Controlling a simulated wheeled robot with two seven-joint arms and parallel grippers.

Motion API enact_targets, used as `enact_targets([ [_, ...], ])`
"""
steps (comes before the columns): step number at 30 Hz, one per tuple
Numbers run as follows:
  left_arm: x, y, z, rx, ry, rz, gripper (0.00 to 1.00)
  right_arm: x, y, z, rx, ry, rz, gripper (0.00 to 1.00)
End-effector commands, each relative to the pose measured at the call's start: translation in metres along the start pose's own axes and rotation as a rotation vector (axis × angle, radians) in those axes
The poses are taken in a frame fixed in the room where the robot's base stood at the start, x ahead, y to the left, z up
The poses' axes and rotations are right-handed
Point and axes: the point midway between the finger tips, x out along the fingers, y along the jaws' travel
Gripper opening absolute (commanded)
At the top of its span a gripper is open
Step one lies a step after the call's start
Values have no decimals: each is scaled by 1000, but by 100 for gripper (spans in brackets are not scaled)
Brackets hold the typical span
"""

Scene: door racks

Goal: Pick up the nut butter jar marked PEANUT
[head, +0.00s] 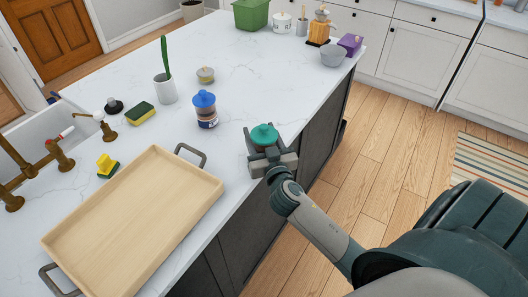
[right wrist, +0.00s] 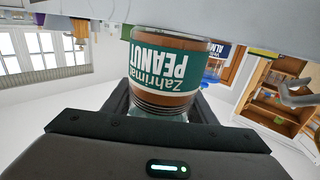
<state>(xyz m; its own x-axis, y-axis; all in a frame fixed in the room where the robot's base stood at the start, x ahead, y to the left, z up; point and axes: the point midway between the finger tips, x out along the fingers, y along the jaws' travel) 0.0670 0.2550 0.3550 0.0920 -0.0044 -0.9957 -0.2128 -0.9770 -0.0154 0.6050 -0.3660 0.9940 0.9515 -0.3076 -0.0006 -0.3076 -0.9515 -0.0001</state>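The jar marked PEANUT has a teal lid (head: 264,134) in the head view and stands at the counter's right edge. In the right wrist view the jar (right wrist: 165,75) appears upside down, with brown contents and a teal label reading PEANUT. My right gripper (head: 271,150) is at the jar, with a finger on either side of it. The fingers (right wrist: 160,105) look open, with small gaps beside the lid. The jar's lower part is hidden by the gripper in the head view. My left gripper is not in view.
A blue-lidded jar (head: 205,110) stands further back on the counter; its label partly reads ALM in the wrist view (right wrist: 218,50). A wooden tray (head: 135,220) lies at the front left.

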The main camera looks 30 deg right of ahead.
Motion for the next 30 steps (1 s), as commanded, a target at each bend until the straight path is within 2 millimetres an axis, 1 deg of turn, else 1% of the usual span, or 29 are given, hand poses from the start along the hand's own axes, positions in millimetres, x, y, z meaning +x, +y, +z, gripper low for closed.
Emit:
enact_targets([
  [2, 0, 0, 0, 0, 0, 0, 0, 0, 0, 0, 0, 0, 0, 22],
  [10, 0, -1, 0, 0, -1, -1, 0, 0, 0, -2, 0, 2, 0, 22],
  [14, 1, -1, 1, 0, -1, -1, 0, 0, 0, -6, 0, 3, 1, 22],
  [20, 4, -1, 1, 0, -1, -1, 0, 0, 0, -22, 0, 5, 0, 22],
  [26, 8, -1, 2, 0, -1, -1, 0, 0, 0, -43, 2, 6, -1, 22],
  [30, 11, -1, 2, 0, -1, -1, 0, -6, 17, -50, -2, 4, 1, 22],
])
